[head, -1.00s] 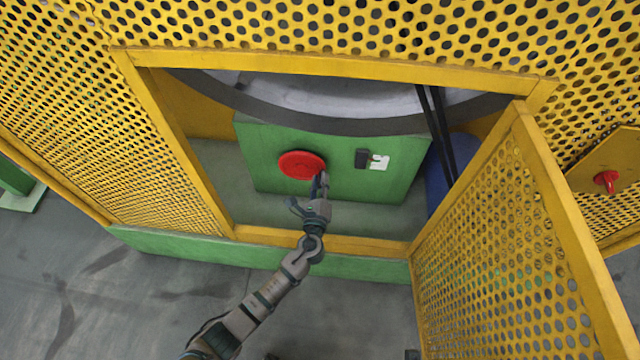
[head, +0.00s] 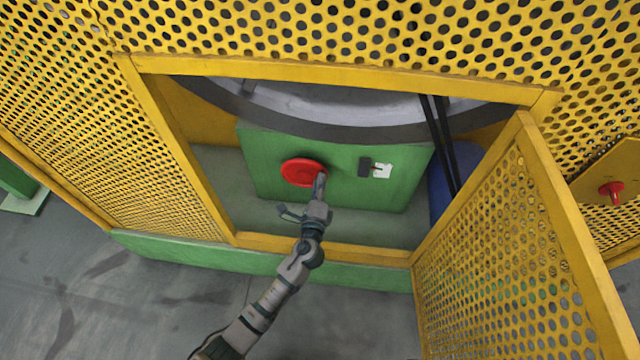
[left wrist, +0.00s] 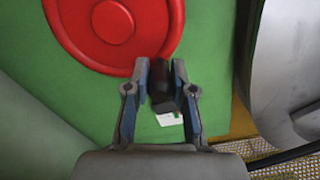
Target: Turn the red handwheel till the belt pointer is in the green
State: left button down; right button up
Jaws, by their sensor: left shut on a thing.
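The red handwheel (head: 302,172) is on the front of a green box (head: 270,150) inside the open guard doorway; it also shows in the left wrist view (left wrist: 112,22). My left gripper (head: 320,178) is at the wheel's lower right rim. In the left wrist view its fingers (left wrist: 160,88) stand on both sides of a dark grip by the rim and are shut on it. The pointer's reading and any green zone are too small to tell. My right gripper is out of view.
The yellow mesh door (head: 510,250) stands open on the right. The yellow door frame (head: 330,247) and a green sill (head: 190,254) border the opening below my arm. Dark belts (head: 440,140) run down right of the box. A red knob (head: 612,190) is far right.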

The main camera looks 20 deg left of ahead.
pick_arm(q)
jog(key=shift+r, duration=0.25)
jog(key=c, duration=1)
grip_release()
jog(key=shift+w, duration=0.1)
jog(key=shift+f, duration=0.1)
jog(key=shift+s+d, duration=0.1)
jog(key=shift+s, duration=0.15)
jog(key=v, duration=1.1)
jog(key=shift+s+d, duration=0.15)
jog(key=shift+s, duration=0.1)
